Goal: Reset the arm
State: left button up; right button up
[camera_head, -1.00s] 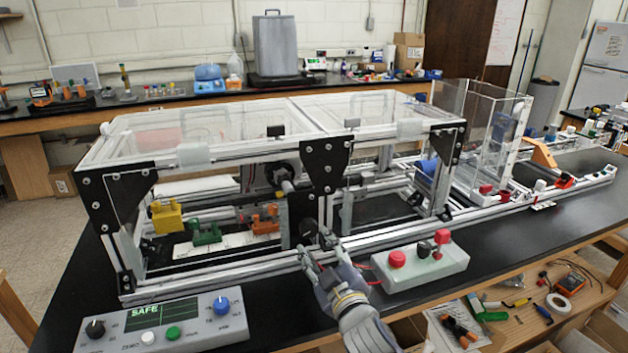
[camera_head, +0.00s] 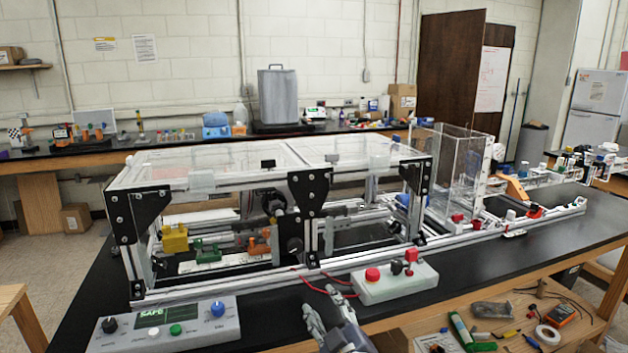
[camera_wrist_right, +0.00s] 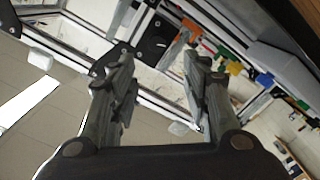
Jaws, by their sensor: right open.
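My right gripper (camera_head: 328,312) shows at the bottom middle of the head view, low in front of the extrusion frame (camera_head: 225,276) and left of the grey box with red buttons (camera_head: 397,284). In the right wrist view my right gripper (camera_wrist_right: 158,85) has its two fingers spread apart with nothing between them. The frame's rails and black plates lie beyond the fingertips. The frame has clear panels, and a yellow block (camera_head: 174,239), a green block (camera_head: 207,251) and an orange block (camera_head: 257,243) sit inside it. My left gripper is not in view.
A control box (camera_head: 165,326) with knobs and a display reading SAFE stands at the front left of the black table. Red wires (camera_head: 318,283) run by the button box. A lower wooden shelf (camera_head: 590,305) holds tools and tape at the right.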

jog(key=s+d+f+m+g+h, duration=0.1)
jog(key=s+d+f+g, duration=0.15)
jog(key=f, duration=0.85)
jog(key=s+d+f+m+g+h, duration=0.1)
jog(key=s+d+f+g, duration=0.15)
jog(key=f, duration=0.85)
jog(key=s+d+f+m+g+h, duration=0.1)
jog(key=s+d+f, duration=0.15)
jog(key=f, duration=0.85)
jog(key=s+d+f+m+g+h, duration=0.1)
jog(key=s+d+f+g, duration=0.15)
jog(key=s+f, duration=0.6)
jog(key=s+d+f+m+g, duration=0.15)
jog(key=s+d+f, duration=0.25)
jog(key=s+f, duration=0.5)
jog(key=s+d+f+m+g, duration=0.1)
jog(key=s+f, duration=0.3)
jog(key=s, duration=0.6)
jog(key=s+d+f+m+g+h, duration=0.1)
jog(key=s+d+f+g, duration=0.2)
jog(key=s, duration=0.7)
jog(key=s+d+f+m+g, duration=0.1)
jog(key=s+f, duration=0.4)
jog(key=s, duration=0.5)
jog(key=shift+d+f+g, duration=0.2)
jog(key=shift+d+g, duration=0.2)
jog(key=shift+d, duration=0.5)
jog(key=shift+s, duration=0.1)
